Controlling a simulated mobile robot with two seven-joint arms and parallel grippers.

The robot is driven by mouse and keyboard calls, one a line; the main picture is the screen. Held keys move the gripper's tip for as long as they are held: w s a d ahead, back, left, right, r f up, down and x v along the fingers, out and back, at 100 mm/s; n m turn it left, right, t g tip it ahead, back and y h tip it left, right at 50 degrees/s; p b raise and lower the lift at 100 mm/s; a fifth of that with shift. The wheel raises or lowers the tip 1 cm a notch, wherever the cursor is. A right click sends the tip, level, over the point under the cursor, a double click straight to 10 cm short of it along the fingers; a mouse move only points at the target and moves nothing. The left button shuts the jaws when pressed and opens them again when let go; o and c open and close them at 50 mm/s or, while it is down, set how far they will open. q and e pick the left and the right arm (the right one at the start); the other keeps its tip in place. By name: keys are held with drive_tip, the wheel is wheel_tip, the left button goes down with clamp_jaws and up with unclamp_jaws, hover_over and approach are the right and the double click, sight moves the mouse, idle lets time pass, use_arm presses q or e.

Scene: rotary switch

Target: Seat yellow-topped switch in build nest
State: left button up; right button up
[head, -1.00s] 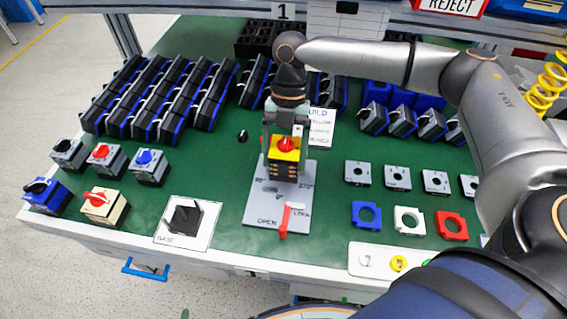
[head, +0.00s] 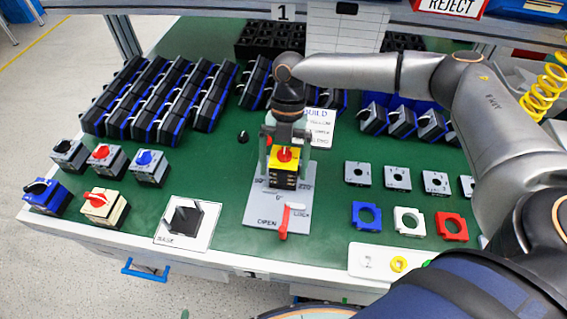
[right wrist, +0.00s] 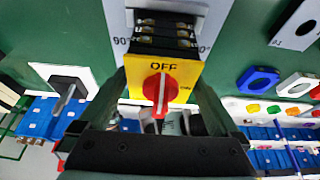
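The yellow-topped switch (head: 285,159) has a red knob and a black body with terminals. My right gripper (head: 284,141) holds it from above, with one finger on each side of the yellow top. The switch (right wrist: 150,70) also shows in the right wrist view between the fingers, with "OFF" at its top edge. The build nest is a grey plate (head: 260,207) with angle marks and a red lever (head: 286,220) near "OPEN". The switch is upright over the nest's middle and hides it. I cannot tell whether its base is fully down. My left gripper is out of view.
A black base on a white plate (head: 206,238) stands left of the nest. Several finished switches (head: 101,204) stand farther left. Grey plates (head: 397,177) and coloured rings (head: 409,221) lie to the right.

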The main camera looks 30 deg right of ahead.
drive_tip(key=shift+r, duration=0.1)
drive_tip(key=v, duration=1.2)
drive_tip(key=shift+s, duration=0.1)
